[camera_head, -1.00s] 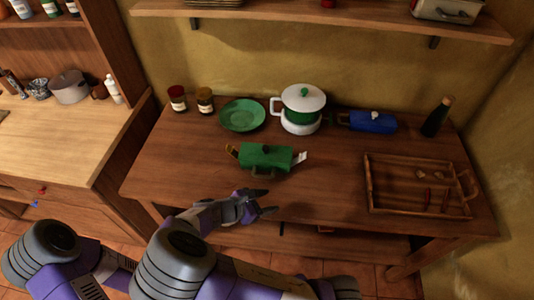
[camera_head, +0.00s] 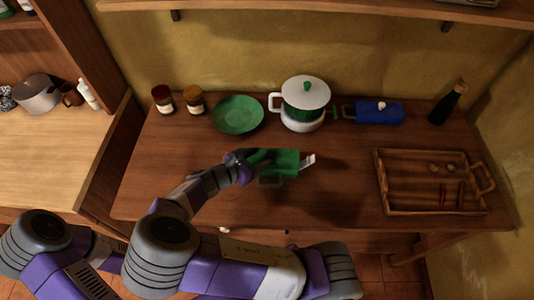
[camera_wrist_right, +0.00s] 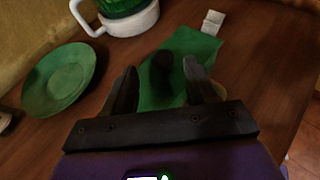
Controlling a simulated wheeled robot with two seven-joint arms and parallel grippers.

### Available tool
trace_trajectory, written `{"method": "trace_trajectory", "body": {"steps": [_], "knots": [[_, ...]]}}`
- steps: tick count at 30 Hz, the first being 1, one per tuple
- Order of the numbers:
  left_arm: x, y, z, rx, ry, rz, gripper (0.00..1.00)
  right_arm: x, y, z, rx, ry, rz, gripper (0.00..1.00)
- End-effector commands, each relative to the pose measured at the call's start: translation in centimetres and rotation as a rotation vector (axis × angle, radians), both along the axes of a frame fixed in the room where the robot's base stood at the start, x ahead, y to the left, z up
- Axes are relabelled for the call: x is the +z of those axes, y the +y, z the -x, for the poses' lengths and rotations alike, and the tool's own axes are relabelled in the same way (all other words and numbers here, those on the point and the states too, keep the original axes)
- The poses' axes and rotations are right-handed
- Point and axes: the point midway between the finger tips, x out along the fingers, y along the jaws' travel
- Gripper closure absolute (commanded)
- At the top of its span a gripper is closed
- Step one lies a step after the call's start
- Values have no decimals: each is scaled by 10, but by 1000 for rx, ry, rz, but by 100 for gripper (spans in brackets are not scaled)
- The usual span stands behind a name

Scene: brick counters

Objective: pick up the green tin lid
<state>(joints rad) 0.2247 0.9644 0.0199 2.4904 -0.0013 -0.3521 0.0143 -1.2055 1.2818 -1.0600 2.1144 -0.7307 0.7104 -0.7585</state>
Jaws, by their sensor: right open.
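The green tin (camera_head: 288,162) stands on the wooden table with its flat green lid (camera_wrist_right: 190,52) on top. A dark knob (camera_wrist_right: 162,66) rises from the lid. In the head view my right gripper (camera_head: 252,160) is over the tin's left part and hides much of the lid and the knob. In the right wrist view the fingers of this gripper (camera_wrist_right: 160,82) are apart and empty, with the knob showing between and beyond their tips. My left gripper is out of view.
A green plate (camera_head: 238,115), two jars, and a white-green pot (camera_head: 305,100) stand behind the tin. A blue tin (camera_head: 378,113) and dark bottle (camera_head: 447,104) stand at back right. A wooden tray (camera_head: 400,208) lies at right. Table between tin and tray is clear.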

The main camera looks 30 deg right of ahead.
Motion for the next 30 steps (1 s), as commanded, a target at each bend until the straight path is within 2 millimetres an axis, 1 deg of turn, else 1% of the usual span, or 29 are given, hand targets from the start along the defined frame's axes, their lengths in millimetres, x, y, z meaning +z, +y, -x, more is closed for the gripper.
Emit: {"method": "trace_trajectory", "body": {"steps": [6,10,13,19,20,30], "knots": [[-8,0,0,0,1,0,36,-12,-29,-5,-3,2,4,43],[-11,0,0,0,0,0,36,-18,-44,-9,-1,1,2,43],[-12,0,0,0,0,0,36,-20,-50,-11,-1,1,1,43],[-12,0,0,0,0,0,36,-19,-50,-11,0,1,0,43],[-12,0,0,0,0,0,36,-19,-50,-11,0,1,0,44],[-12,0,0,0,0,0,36,-19,-50,-11,0,1,0,97]]}}
